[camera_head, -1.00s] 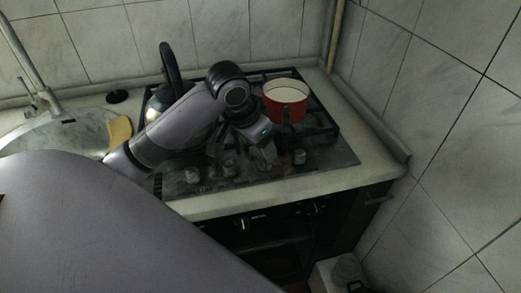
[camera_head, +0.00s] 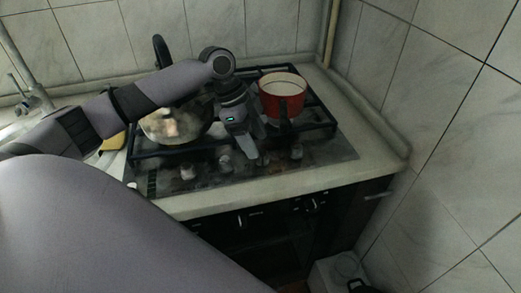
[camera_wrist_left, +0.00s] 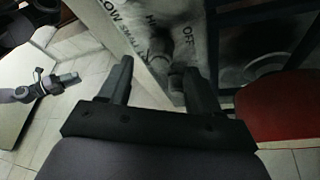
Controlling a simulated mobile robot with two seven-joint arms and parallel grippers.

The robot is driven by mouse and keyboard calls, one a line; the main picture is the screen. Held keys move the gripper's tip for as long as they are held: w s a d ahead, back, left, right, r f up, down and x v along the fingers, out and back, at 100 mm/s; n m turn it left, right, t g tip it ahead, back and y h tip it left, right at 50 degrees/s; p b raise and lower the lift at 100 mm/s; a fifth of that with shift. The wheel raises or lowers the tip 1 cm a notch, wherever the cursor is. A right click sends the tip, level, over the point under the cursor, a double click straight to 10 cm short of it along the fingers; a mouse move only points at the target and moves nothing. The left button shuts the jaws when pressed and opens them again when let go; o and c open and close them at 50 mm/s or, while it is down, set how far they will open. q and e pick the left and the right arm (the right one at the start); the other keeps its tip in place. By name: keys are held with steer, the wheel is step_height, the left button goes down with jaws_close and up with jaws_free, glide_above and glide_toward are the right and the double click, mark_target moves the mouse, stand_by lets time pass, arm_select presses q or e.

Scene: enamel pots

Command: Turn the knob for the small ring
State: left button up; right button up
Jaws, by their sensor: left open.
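The cooktop's front panel holds a row of knobs: one at the left (camera_head: 187,171), one in the middle (camera_head: 226,161) and one at the right (camera_head: 296,152). My left gripper (camera_head: 250,153) is open and points down over the panel, between the middle and right knobs. In the left wrist view a knob (camera_wrist_left: 177,76) shows beside the inner side of one finger of my left gripper (camera_wrist_left: 158,84). Printed words on the panel there include OFF and SMALL. Contact is not clear. My right gripper (camera_wrist_left: 66,79) shows at the left of the wrist view; its jaws are unclear.
A red pot (camera_head: 283,104) stands on the right burner, close to my left gripper. A shiny pan or kettle (camera_head: 172,127) stands on the left burner. Black grates (camera_head: 318,124) surround them. A tiled wall bounds the right side.

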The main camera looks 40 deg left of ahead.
mark_target(261, 151)
arm_select(q)
steer(key=shift+x, duration=2.05)
